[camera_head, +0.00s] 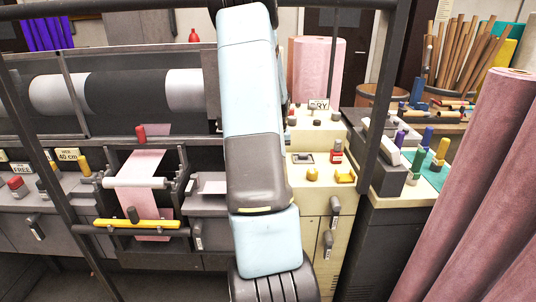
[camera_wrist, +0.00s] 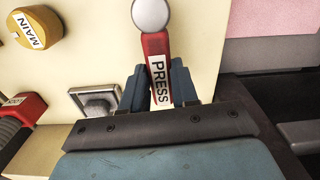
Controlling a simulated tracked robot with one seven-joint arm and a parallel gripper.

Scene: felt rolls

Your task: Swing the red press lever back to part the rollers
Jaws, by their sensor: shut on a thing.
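The red press lever (camera_wrist: 158,62), labelled PRESS and tipped with a pale round knob, shows in the wrist view. My gripper (camera_wrist: 158,88) has its two dark blue fingers on either side of the lever and is shut on it. In the head view my own arm covers the gripper and the lever. A thin pale roller (camera_head: 136,183) with a pink felt strip (camera_head: 150,166) over it shows at the left in the head view. I cannot tell from these frames whether the press rollers are parted.
A yellow MAIN knob (camera_wrist: 36,28), a square metal-framed switch (camera_wrist: 97,101) and a red part (camera_wrist: 22,107) sit left of the lever. A cream cabinet (camera_head: 308,228) stands right of my arm. Tall pink felt rolls (camera_head: 478,190) stand at far right. Dark frame bars cross the head view.

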